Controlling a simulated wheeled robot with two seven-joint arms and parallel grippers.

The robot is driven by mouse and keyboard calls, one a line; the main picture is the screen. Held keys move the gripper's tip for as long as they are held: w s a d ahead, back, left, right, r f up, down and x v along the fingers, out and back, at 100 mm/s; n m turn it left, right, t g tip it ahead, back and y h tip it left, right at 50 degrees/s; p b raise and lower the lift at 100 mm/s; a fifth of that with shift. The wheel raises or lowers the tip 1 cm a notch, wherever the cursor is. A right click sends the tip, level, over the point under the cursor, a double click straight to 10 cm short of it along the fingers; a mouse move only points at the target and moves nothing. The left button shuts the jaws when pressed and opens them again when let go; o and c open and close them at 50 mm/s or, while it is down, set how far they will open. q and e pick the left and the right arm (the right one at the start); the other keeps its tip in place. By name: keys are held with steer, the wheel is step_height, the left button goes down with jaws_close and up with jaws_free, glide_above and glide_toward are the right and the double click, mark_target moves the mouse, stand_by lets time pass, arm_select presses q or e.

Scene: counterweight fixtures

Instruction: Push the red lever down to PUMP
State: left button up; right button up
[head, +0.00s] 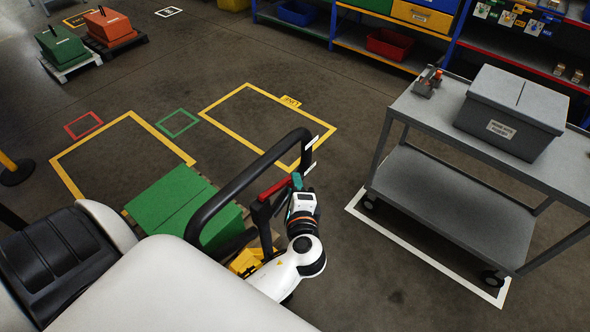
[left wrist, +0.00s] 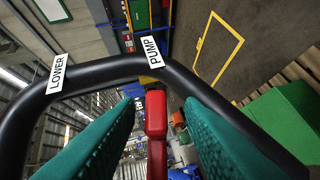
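The red lever (head: 275,187) sits inside the black loop handle (head: 232,190) of a pallet truck. In the left wrist view the red lever (left wrist: 156,125) stands between two teal fingers, with a gap on each side. The PUMP label (left wrist: 152,51) and the LOWER label (left wrist: 59,73) are on the loop beyond the lever. In the head view these labels are small white tags, unreadable. My left gripper (head: 297,184) is open at the lever's end, its fingers either side of it. My right gripper is not in view.
A green load (head: 172,205) lies beside the handle, near the truck's yellow body (head: 245,262). A grey cart (head: 450,195) with a grey box (head: 512,105) stands to the right. Yellow floor outlines (head: 262,90) mark clear floor ahead. Shelves stand at the back.

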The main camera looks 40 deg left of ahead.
arm_select(q)
steer(key=b+v, duration=0.4)
steer(key=v, duration=0.8)
steer(key=shift+b, duration=0.3)
steer(key=s+d+f+m+g+h+b, duration=0.1)
steer(key=d+f+g+h, duration=0.2)
steer(key=f, duration=1.4)
steer(key=s+d+f+m+g+h+b, duration=0.15)
steer(key=f+h, duration=0.25)
steer(key=f, duration=1.2)
steer(key=s+a+f+n+g+h+b, duration=0.1)
steer(key=s+f+n, duration=0.3)
steer(key=s+f, duration=0.4)
steer(key=s+a+f+n+g+h, duration=0.1)
steer(key=s+a+f+n+g, duration=0.2)
steer(key=s+f, duration=0.5)
steer(key=s+a+f+n+g+h+b, duration=0.1)
steer(key=s+a+f+n, duration=0.3)
steer(key=s+f, duration=0.4)
steer(key=shift+s+a+f+n+g+b, duration=0.2)
steer(key=shift+s+f+n+g+b, duration=0.15)
steer(key=shift+s+n+g, duration=0.15)
